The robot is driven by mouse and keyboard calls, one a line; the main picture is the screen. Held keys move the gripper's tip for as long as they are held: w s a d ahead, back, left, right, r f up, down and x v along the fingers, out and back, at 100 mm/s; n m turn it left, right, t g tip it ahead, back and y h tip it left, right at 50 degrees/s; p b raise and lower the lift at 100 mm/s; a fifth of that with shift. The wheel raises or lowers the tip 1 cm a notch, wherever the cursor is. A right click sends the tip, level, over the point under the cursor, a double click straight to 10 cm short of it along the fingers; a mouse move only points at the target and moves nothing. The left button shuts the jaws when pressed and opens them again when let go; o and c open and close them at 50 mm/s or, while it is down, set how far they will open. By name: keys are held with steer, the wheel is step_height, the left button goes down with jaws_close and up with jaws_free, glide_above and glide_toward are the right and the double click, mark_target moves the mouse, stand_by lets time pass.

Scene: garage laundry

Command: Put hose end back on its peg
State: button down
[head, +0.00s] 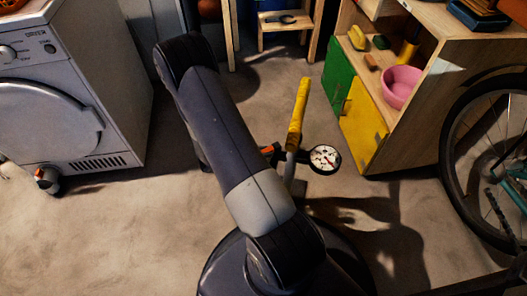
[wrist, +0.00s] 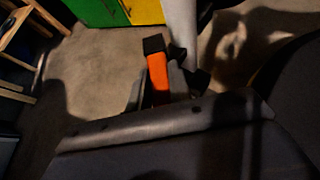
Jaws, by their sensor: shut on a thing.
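The hose end (wrist: 158,76) shows in the wrist view as an orange piece with a black tip, between the dark fingers of my gripper (wrist: 163,92). My gripper is shut on it. In the head view a bit of the orange (head: 268,150) shows just right of my arm, beside the floor pump. The pump has a yellow handle (head: 298,110), a grey barrel (head: 291,172) and a round white gauge (head: 325,158). The barrel also shows in the wrist view (wrist: 181,35), close to the hose end's black tip. I cannot make out the peg; my arm hides much of the gripper.
A dryer (head: 65,95) stands at the left, with a small object (head: 46,179) on the floor before it. A wooden shelf unit (head: 428,120) holds a pink bowl (head: 401,86). A bicycle wheel (head: 447,150) is at the right. A wooden stool (head: 285,26) stands behind.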

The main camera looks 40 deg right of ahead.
steer(key=shift+f+b, duration=0.5)
steer(key=shift+f, duration=0.1)
steer(key=c, duration=1.2)
jaws_free()
steer(key=shift+a+r, duration=0.1)
steer(key=p+v, duration=0.3)
steer(key=v, duration=0.7)
steer(key=shift+a, duration=0.3)
steer(key=shift+w+d, duration=0.1)
steer(key=x, duration=0.3)
steer(key=b+x, duration=0.1)
steer(key=x, duration=0.3)
steer(key=b+x, duration=0.1)
steer(key=x, duration=0.2)
steer(key=shift+d+r, duration=0.2)
steer(key=shift+d, duration=0.15)
steer(key=shift+r, duration=0.1)
